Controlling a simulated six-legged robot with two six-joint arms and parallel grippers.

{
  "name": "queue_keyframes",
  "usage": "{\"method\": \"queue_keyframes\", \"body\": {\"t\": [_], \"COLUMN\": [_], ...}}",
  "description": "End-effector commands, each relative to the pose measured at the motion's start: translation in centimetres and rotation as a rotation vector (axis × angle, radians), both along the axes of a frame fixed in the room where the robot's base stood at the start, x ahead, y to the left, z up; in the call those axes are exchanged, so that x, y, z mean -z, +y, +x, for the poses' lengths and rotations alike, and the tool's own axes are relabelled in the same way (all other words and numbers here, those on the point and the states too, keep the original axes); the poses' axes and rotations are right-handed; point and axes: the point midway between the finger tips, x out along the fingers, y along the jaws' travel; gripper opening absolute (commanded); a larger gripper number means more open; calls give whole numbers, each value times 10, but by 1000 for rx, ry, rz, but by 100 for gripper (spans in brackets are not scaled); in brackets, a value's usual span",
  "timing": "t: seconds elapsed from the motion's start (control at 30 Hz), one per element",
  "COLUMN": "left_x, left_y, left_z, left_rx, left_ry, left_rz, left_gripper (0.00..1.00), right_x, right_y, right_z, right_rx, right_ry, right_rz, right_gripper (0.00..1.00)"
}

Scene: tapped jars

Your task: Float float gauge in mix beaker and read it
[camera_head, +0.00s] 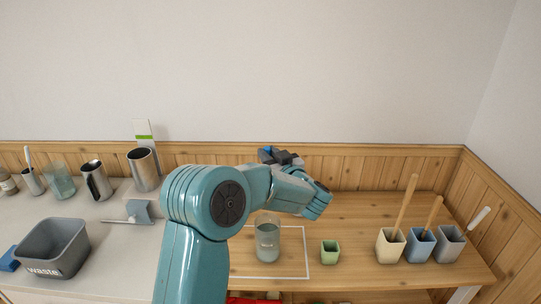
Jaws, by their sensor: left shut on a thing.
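A clear glass beaker (267,241) with liquid stands upright inside a white outline on the wooden table; I take it as the mix beaker. My left gripper (281,157) is behind and above it, near the back wall panelling, partly hidden by my own arm. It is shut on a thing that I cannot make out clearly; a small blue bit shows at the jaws. I cannot pick out the float gauge for certain. Nothing is seen inside the beaker but liquid. My right gripper is not in view.
A green cup (330,252) stands right of the beaker. Beige (390,246), blue (420,245) and grey (449,243) pots hold handled tools. At left are a waste bin (54,248), metal jugs (96,180) and another glass jar (60,181). The table's back right is clear.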

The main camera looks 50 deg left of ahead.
Motion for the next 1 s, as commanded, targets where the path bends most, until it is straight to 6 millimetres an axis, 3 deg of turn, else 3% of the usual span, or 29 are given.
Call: {"method": "queue_keyframes", "body": {"t": [1.0], "left_x": [91], "left_y": [0], "left_z": [0], "left_rx": [0], "left_ry": [1], "left_rz": [1], "left_gripper": [0], "right_x": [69], "right_y": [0], "right_z": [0], "right_rx": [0], "right_ry": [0], "right_rz": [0], "right_gripper": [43]}}
